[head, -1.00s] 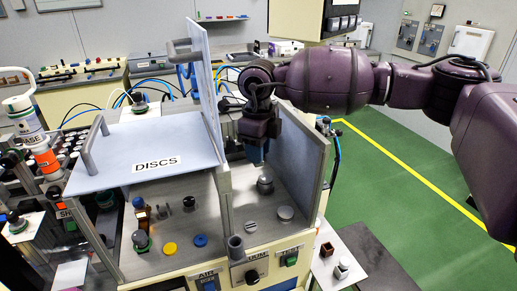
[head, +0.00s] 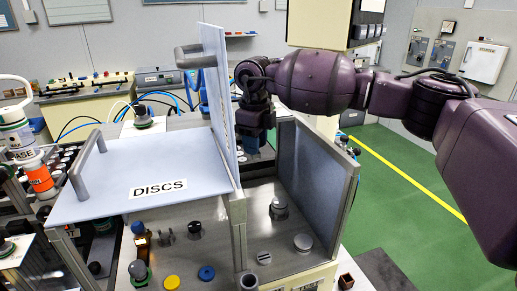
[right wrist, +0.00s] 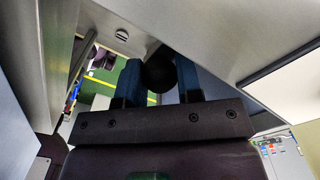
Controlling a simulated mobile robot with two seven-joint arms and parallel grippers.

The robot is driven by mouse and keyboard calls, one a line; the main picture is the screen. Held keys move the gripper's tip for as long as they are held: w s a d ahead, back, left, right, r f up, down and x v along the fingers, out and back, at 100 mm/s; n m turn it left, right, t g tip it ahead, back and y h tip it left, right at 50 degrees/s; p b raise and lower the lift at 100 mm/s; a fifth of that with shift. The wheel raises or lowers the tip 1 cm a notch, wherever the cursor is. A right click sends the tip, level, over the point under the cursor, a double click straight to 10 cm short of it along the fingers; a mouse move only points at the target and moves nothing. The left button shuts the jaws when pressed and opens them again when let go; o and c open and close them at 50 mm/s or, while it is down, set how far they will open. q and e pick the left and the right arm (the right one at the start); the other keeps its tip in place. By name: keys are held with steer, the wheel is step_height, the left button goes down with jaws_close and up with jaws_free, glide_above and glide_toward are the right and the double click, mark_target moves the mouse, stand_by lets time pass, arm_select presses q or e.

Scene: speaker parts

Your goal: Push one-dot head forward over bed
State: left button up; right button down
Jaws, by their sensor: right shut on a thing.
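My right gripper (head: 256,143) reaches down into the back of the right-hand bay, between the upright pale panel and the grey side wall. In the right wrist view its two blue fingers (right wrist: 158,85) are shut on a dark round knob (right wrist: 158,72). No dot marking shows on the knob, so I cannot tell if it is the one-dot head. What lies below it is hidden. The bay's metal floor (head: 262,225), perhaps the bed, carries a knobbed metal piece (head: 279,206) and two flat round pieces. My left gripper is not in view.
The upright panel (head: 217,105) stands close to the left of my right gripper, and the side wall (head: 318,185) to the right. Green floor is clear at right.

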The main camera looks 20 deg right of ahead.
steer(key=shift+w+d+r, duration=0.1)
steer(key=shift+r, duration=0.1)
steer(key=c, duration=1.1)
jaws_free()
steer(key=o, duration=0.3)
steer(key=shift+f, duration=0.1)
step_height(320, 180, up, 11)
steer(key=shift+f+b, duration=0.1)
steer(key=shift+b, duration=0.4)
